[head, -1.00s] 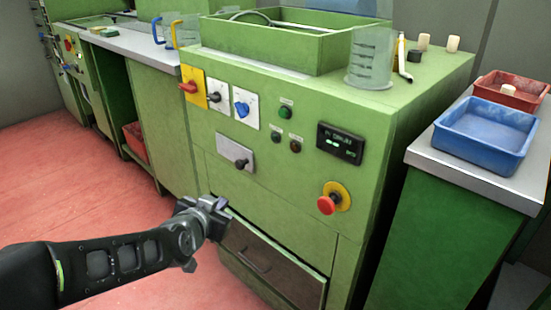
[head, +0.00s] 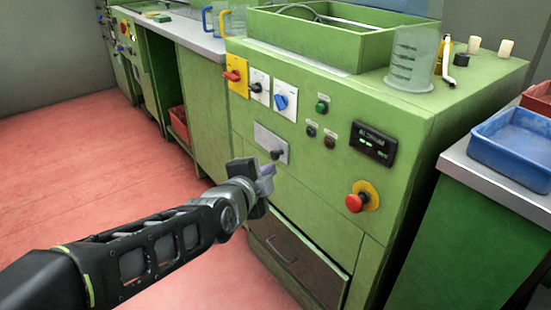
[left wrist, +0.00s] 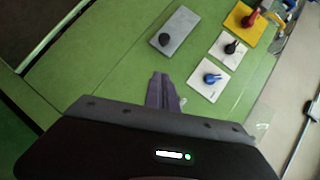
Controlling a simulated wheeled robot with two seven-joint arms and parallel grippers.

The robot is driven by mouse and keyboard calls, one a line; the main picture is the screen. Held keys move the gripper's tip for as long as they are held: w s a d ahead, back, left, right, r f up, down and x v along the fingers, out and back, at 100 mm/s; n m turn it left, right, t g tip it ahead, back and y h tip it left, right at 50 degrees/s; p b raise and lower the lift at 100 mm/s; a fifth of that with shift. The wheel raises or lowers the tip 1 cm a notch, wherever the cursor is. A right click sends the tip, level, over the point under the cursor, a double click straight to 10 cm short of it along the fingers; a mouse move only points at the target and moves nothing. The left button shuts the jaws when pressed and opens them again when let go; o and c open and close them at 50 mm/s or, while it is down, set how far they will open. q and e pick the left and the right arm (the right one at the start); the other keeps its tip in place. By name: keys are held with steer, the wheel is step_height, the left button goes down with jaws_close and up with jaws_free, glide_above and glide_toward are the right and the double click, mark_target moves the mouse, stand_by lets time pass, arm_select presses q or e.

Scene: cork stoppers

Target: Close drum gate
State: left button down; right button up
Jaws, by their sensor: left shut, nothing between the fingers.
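The green machine (head: 330,190) has a grey plate with a dark round knob (head: 277,154) on its front; no label shows that this is the drum gate control. In the left wrist view the knob (left wrist: 164,40) sits at the lower left end of its plate (left wrist: 180,32). My left gripper (head: 266,170) is shut and empty, close to the machine's front, just below and left of the knob. In the left wrist view its fingertips (left wrist: 160,76) lie a little below the knob, apart from it. My right gripper is not in view.
A red emergency button (head: 355,202), a yellow-plated red switch (head: 235,76) and a blue switch (head: 282,101) are on the same front. A dark drawer (head: 295,258) is below. A blue tray (head: 515,145) stands at right. The red floor (head: 70,160) at left is clear.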

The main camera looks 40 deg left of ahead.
arm_select(q)
steer(key=p, duration=0.3)
glide_toward(282, 153)
steer(key=d+x, duration=0.1)
steer(key=x, duration=0.3)
steer(key=shift+w+a+f, duration=0.15)
steer(key=shift+a, duration=0.35)
